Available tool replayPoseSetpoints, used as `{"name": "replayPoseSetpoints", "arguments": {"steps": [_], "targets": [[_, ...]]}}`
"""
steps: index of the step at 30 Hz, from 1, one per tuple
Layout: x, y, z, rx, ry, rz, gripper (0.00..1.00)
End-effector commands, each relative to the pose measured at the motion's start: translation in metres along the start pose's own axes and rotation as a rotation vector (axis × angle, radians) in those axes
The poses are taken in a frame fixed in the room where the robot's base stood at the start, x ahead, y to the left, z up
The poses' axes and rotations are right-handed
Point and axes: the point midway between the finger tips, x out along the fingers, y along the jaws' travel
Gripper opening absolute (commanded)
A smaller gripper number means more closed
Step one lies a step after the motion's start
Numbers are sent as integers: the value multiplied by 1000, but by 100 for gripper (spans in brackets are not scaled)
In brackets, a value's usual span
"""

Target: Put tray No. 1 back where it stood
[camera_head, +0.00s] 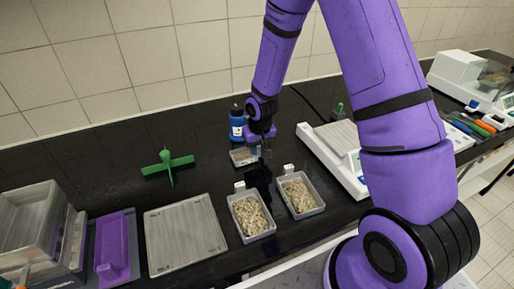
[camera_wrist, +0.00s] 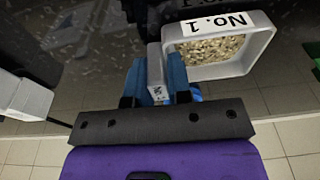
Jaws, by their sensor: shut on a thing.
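Tray No. 1 is a small grey tray of pale grains; its "NO. 1" label shows in the wrist view (camera_wrist: 218,23), and it appears small in the head view (camera_head: 234,160). My gripper (camera_head: 262,152) is at the right of this tray, toward the back of the black counter. In the wrist view my gripper (camera_wrist: 160,85) has its blue fingers shut on the tray's grey tab, with the tray just beyond. The tray looks level in the head view. I cannot tell how far it is above the counter. Its underside is hidden.
Two similar trays with grains stand in front, one left (camera_head: 270,232) and one right (camera_head: 320,206). A blue bottle (camera_head: 237,124) stands just behind tray No. 1. A white balance (camera_head: 335,150) is right; a green cross-shaped object (camera_head: 168,165) and flat grey panel (camera_head: 185,235) are left.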

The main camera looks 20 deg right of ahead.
Motion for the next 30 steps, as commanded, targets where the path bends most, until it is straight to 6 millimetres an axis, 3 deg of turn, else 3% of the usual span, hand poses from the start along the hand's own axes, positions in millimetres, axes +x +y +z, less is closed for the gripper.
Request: {"name": "replayPoseSetpoints", "arguments": {"steps": [12,13,15,16,25,30], "targets": [[6,0,1,0,1,0,0],[6,0,0,0,1,0,26],[5,0,0,0,1,0,42],[5,0,0,0,1,0,44],[4,0,0,0,2,0,44],[-11,0,-1,0,4,0,44]]}}
